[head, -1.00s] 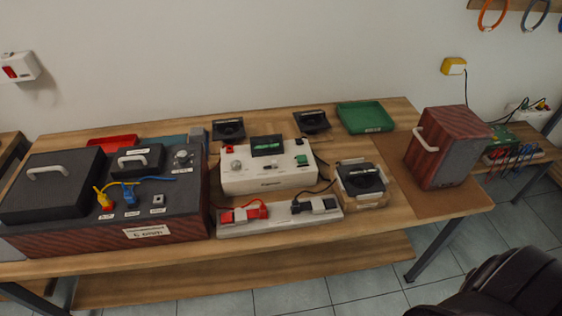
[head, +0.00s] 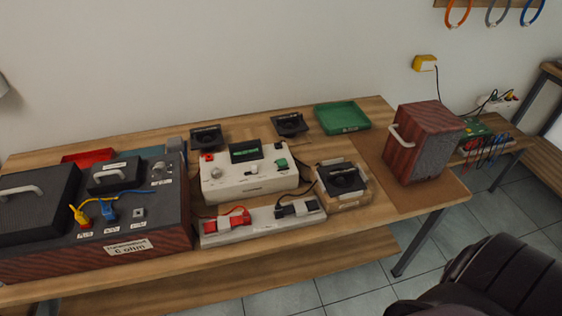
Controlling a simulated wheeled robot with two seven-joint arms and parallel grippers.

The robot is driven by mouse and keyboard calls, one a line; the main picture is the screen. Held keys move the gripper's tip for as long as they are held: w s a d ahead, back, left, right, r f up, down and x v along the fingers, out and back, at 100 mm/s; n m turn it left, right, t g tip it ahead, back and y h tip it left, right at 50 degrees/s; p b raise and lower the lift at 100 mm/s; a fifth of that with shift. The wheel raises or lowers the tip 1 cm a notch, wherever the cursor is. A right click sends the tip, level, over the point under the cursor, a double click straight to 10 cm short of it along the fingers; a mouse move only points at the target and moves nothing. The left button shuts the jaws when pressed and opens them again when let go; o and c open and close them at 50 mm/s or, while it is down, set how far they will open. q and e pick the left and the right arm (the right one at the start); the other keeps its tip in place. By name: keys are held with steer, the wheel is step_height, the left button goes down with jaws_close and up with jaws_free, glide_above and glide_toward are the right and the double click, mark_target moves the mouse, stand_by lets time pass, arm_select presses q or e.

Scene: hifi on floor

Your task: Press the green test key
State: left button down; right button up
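The green test key (head: 281,163) sits on the top right of a white test box (head: 249,184) in the middle of the wooden table. The same box carries a dark display with green markings (head: 245,151), a red key (head: 208,157) at its top left and a round knob below that. Neither of my grippers shows in the head view.
A white strip (head: 262,226) with red and black clips lies in front of the box. A speaker driver (head: 343,178) sits to its right, a large dark unit (head: 110,231) to its left. A red-sided cabinet (head: 425,143) and green tray (head: 342,117) stand further right. A dark padded seat (head: 490,282) is at bottom right.

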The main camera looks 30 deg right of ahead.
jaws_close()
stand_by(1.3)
